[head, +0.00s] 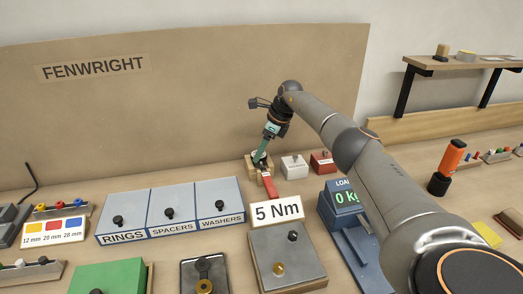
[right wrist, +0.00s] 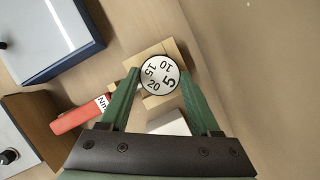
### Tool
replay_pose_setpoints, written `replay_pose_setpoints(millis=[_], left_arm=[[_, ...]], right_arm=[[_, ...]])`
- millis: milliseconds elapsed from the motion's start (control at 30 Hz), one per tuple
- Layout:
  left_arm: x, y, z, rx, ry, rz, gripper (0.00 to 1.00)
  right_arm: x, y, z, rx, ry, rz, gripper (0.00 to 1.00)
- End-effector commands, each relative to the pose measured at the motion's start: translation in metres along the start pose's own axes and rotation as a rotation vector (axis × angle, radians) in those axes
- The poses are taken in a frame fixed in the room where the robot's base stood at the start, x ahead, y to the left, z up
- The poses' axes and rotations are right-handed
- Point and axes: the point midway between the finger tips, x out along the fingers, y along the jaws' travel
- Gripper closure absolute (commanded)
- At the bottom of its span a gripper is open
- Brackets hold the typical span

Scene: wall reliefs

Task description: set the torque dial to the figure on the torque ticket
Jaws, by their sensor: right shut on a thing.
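The torque ticket (head: 277,211) reads "5 Nm" and stands behind a grey-topped box in the head view. The torque dial is a round white disc (right wrist: 160,77) with 5, 10, 15 and 20 on its face. It sits on a wooden block beside a red handle (right wrist: 82,117) marked "Nm". In the right wrist view, 20 is on the side toward the red handle and 5 is at lower right; I cannot make out a pointer mark. My right gripper (head: 261,158) is shut on the dial, with a green finger on each side. My left gripper is not in view.
Grey bins labelled rings, spacers and washers (head: 170,234) stand left of the ticket. A small white box (head: 294,167) and a red box (head: 323,163) stand right of the dial. A blue load scale (head: 344,222) lies under my right arm. The back board rises close behind.

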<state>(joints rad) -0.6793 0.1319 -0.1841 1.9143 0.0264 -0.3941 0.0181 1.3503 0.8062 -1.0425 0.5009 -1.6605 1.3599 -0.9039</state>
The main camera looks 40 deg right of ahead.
Motion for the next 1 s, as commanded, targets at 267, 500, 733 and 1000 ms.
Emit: replay_pose_setpoints(millis=[267,500,733,1000], left_arm=[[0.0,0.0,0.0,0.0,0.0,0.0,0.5],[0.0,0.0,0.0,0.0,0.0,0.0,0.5],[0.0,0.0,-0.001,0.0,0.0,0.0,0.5],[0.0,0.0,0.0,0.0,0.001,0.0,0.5]], right_arm=[[0.0,0.0,0.0,0.001,-0.001,0.0,0.07],[0.0,0.0,0.0,0.001,0.0,-0.001,0.06],[-0.02,-0.001,0.0,0.0,-0.003,-0.003,0.06],[-0.079,-0.001,0.0,0.0,-0.004,-0.004,0.06]])
